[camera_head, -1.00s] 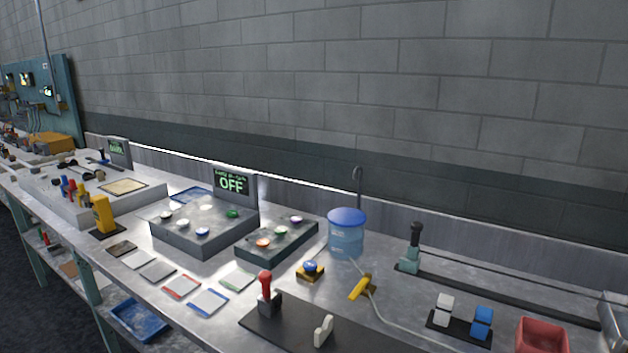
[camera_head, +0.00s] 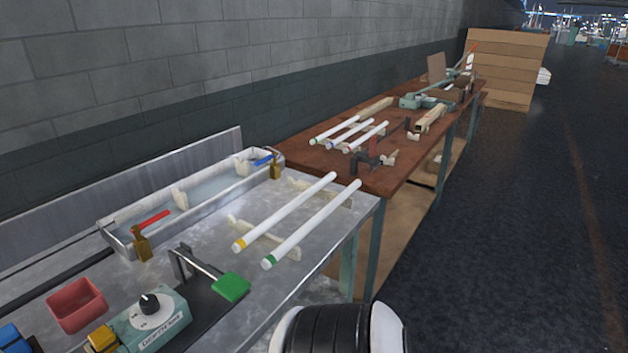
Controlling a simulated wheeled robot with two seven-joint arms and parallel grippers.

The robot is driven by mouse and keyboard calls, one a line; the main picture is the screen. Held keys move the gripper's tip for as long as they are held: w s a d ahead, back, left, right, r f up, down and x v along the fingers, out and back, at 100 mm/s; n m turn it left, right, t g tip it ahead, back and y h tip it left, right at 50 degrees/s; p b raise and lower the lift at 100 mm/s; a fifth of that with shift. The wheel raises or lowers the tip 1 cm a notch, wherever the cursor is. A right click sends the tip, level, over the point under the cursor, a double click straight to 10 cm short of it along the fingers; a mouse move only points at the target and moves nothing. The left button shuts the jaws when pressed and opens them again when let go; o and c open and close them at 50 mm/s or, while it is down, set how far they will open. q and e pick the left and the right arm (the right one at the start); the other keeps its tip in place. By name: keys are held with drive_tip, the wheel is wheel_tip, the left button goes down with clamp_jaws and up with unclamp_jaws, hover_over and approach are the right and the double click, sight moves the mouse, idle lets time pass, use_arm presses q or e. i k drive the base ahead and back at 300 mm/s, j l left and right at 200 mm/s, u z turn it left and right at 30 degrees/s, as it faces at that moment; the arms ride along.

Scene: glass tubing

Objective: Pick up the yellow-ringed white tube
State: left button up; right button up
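The yellow-ringed white tube (camera_head: 287,211) lies on the metal bench near its right end, resting across pale supports (camera_head: 262,232). Its yellow ring is at the near end. A green-ringed white tube (camera_head: 314,224) lies roughly parallel to it on the right, with a gap between them. Neither gripper's fingers show. A black and white rounded part of my own body is at the bottom edge, with no fingertips visible.
A metal trough (camera_head: 195,202) with red-handled and blue-handled brass fittings runs behind the tubes. A green paddle (camera_head: 231,287), a dial box (camera_head: 150,322) and a red bin (camera_head: 77,305) stand nearer. Several more tubes lie on the brown table (camera_head: 320,157) beyond. Dark floor is open at right.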

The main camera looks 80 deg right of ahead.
sight(241, 245)
drive_tip(key=z, duration=2.4)
